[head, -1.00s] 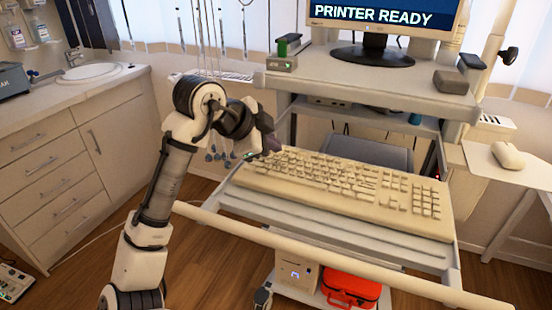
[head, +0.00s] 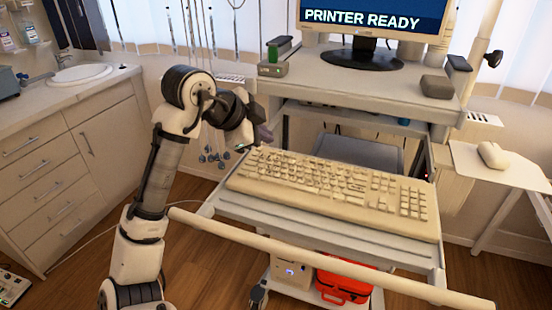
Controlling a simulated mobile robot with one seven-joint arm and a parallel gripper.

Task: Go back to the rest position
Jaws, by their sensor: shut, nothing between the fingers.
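My arm rises from the bottom left in the head view and bends over toward the keyboard. My gripper (head: 263,136) is at the end of the dark wrist, just beyond the keyboard's far left corner in the picture. It is small and partly hidden by the wrist, and nothing shows in it. The beige keyboard (head: 335,188) lies on the cart's pull-out shelf. I cannot tell how high the gripper is above the shelf.
The cart's front rail (head: 330,258) crosses the foreground. A monitor (head: 385,20) reading "PRINTER READY" stands on the upper shelf (head: 335,85). A red case (head: 343,284) sits below. A sink counter (head: 70,95) stands left, a mouse (head: 493,155) on a side table right.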

